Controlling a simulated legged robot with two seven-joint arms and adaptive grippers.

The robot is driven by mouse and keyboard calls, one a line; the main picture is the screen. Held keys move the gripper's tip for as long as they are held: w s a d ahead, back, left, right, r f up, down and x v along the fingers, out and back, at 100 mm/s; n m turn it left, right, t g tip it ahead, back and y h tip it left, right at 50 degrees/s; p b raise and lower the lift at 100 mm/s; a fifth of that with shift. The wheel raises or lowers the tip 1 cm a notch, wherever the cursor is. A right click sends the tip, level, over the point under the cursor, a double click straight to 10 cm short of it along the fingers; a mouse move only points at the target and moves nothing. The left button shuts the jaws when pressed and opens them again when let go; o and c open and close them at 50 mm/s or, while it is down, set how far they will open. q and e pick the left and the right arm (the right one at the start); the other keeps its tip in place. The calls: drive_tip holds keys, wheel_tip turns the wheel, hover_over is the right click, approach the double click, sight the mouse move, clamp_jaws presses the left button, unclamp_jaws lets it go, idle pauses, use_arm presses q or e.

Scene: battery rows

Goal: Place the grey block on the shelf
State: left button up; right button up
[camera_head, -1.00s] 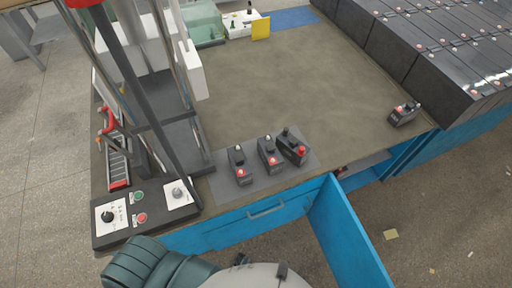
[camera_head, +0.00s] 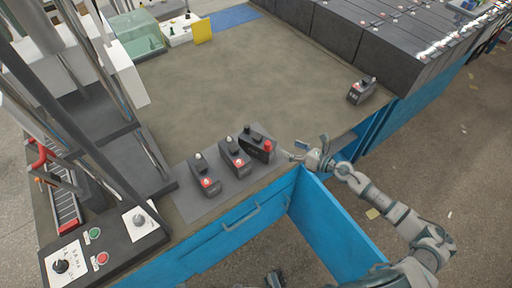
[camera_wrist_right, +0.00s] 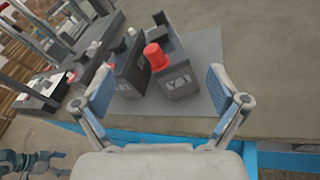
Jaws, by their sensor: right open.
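Three dark grey blocks with knobs stand on a grey mat (camera_head: 213,204) at the table's front: a left one (camera_head: 206,178), a middle one (camera_head: 235,155) and a right one (camera_head: 257,148) with a red knob. Another grey block (camera_head: 361,91) stands alone at the table's right. My right gripper (camera_head: 306,155) is open and empty, just right of the red-knobbed block. In the right wrist view my open fingers (camera_wrist_right: 162,95) frame the red-knobbed block (camera_wrist_right: 178,82), which lies beyond them. I cannot tell which surface is the shelf.
An open blue door (camera_head: 325,220) hangs below the table's front edge. A dark rack with metal posts and a control panel (camera_head: 100,250) stand at the left. Large black batteries (camera_head: 400,55) line the right. The table's middle (camera_head: 250,80) is clear.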

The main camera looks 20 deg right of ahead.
drive_tip(key=d+n+g, duration=0.2)
drive_tip(key=n+g, duration=0.1)
drive_tip(key=n, duration=0.2)
approach(260, 140)
drive_tip(key=shift+n, duration=0.4)
drive_tip(key=w+f, duration=0.1)
drive_tip(key=w+a+f, duration=0.2)
drive_tip(key=w, duration=0.1)
drive_tip(key=shift+a+f, duration=0.1)
drive_tip(key=shift+f, duration=0.3)
drive_tip(key=shift+b+x, duration=0.4)
drive_tip(key=shift+x, duration=2.65)
drive_tip(key=shift+s+r, duration=0.15)
drive_tip(key=c, duration=1.8)
use_arm(q)
wheel_tip(260, 140, up, 2)
drive_tip(key=shift+r, duration=0.1)
use_arm(e)
drive_tip(key=shift+r, duration=0.2)
clamp_jaws()
